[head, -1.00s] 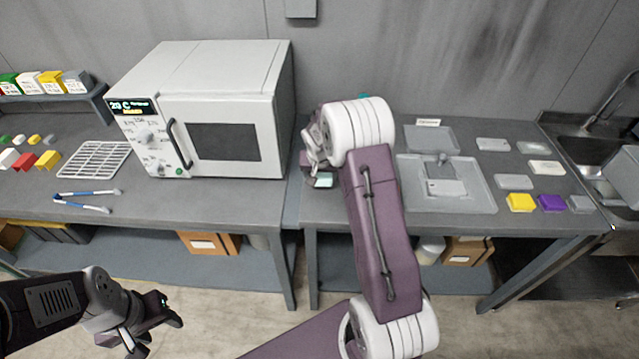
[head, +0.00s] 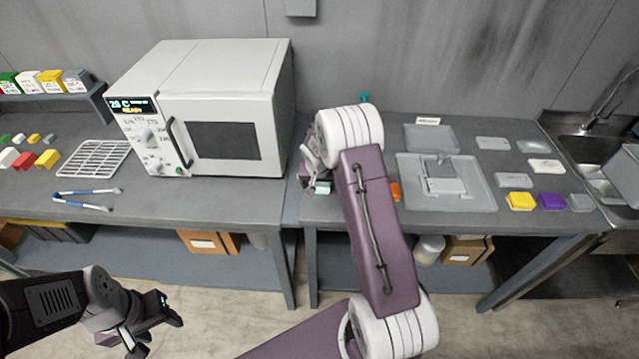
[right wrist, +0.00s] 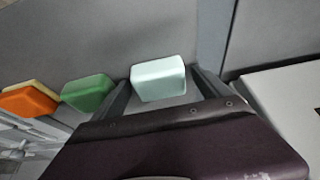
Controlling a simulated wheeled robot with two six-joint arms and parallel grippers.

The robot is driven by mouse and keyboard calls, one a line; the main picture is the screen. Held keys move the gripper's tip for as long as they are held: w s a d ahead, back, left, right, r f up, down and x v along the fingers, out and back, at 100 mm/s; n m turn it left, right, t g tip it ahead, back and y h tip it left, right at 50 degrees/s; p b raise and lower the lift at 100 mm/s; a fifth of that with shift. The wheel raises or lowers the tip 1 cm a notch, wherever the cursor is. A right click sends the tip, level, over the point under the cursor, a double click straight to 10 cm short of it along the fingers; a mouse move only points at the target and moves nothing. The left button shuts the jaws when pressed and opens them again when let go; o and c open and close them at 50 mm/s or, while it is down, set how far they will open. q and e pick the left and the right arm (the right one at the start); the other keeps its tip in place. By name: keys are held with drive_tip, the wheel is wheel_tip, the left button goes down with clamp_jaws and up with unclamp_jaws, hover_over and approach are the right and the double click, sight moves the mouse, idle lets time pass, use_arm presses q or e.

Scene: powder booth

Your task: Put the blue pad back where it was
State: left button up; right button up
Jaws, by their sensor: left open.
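A pale blue-green pad, the only bluish one I see at my gripper, lies between the two fingers of my right gripper (right wrist: 162,85) in the right wrist view, where its pale top (right wrist: 159,76) shows. It also shows in the head view (head: 323,188) at the left end of the right table. My right gripper (head: 316,180) has a finger close along each side of the pad. Whether the pad's underside touches the table is hidden. My left gripper (head: 160,328) is open and empty, low at the left, in front of the left table.
A green pad (right wrist: 88,94) and an orange pad (right wrist: 28,101) lie beside the pale pad. A grey tray (head: 480,197), a yellow pad (head: 520,201) and a purple pad (head: 551,201) are further right. A white oven (head: 220,110) stands left of my right gripper.

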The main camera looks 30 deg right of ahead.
drive_tip(key=shift+r, duration=0.5)
drive_tip(key=v, duration=1.1)
drive_tip(key=s+a+f+n+g+y, duration=0.1)
drive_tip(key=s+a+n, duration=0.1)
drive_tip(key=s+a, duration=0.2)
drive_tip(key=s+a+f+n, duration=0.1)
drive_tip(key=s+a, duration=0.3)
drive_tip(key=s, duration=0.6)
drive_tip(key=s+a+f+n+g+y, duration=0.1)
drive_tip(key=s+a+n, duration=0.2)
drive_tip(key=s, duration=0.4)
drive_tip(key=shift+s+a+g+y, duration=0.25)
drive_tip(key=shift+a+g+y, duration=0.05)
drive_tip(key=shift+a, duration=0.55)
